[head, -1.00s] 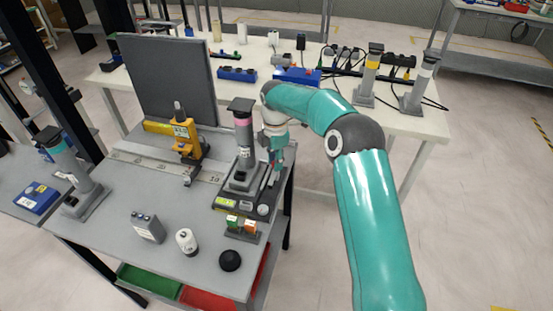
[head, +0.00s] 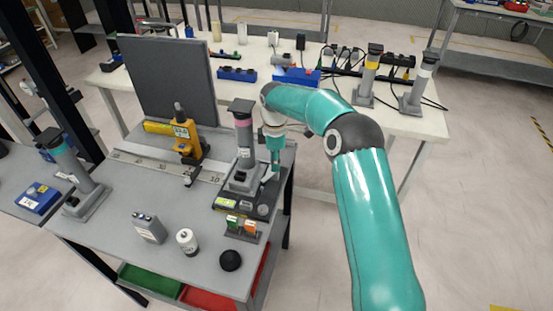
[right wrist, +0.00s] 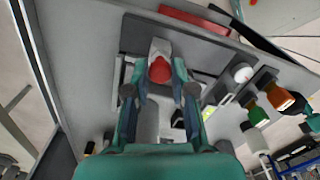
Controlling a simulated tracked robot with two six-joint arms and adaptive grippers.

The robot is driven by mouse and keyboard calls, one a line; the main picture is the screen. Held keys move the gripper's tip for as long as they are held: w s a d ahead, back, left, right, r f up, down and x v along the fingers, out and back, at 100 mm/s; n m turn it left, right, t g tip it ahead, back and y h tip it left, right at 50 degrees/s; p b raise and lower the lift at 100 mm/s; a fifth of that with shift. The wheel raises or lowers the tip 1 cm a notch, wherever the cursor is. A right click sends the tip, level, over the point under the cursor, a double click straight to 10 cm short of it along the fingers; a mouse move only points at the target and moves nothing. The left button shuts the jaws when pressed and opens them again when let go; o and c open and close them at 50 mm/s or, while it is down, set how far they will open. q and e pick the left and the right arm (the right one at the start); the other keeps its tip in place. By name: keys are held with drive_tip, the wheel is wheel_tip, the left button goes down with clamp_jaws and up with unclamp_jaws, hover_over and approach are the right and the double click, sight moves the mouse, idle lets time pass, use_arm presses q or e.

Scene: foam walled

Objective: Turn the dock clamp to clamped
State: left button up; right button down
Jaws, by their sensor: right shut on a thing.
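The dock (head: 232,200) is a dark base with a yellow label at the right of the grey table. A grey upright device with a pink band (head: 243,140) stands in it. My right gripper (head: 273,172) points down just to the right of this device, and its fingertips are small and partly hidden in the head view. In the right wrist view my right gripper (right wrist: 164,80) has its fingers on both sides of a red-ended grey piece, apparently the dock clamp (right wrist: 160,69), and is shut on it. The clamp's exact angle is unclear. My left gripper is not in view.
A yellow device (head: 185,137) stands on a ruled rail (head: 150,165) in front of a dark panel (head: 165,80). A grey box (head: 148,228), a white cylinder (head: 187,242) and a black ball (head: 230,260) are nearer. A white table (head: 425,122) stands behind.

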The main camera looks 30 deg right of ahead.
drive_tip(key=m, duration=0.4)
drive_tip(key=shift+w+r+m, duration=0.1)
drive_tip(key=shift+w+m, duration=0.05)
drive_tip(key=shift+m, duration=2.75)
drive_tip(key=c, duration=1.1)
unclamp_jaws()
drive_tip(key=shift+o, duration=0.6)
wheel_tip(320, 180, up, 12)
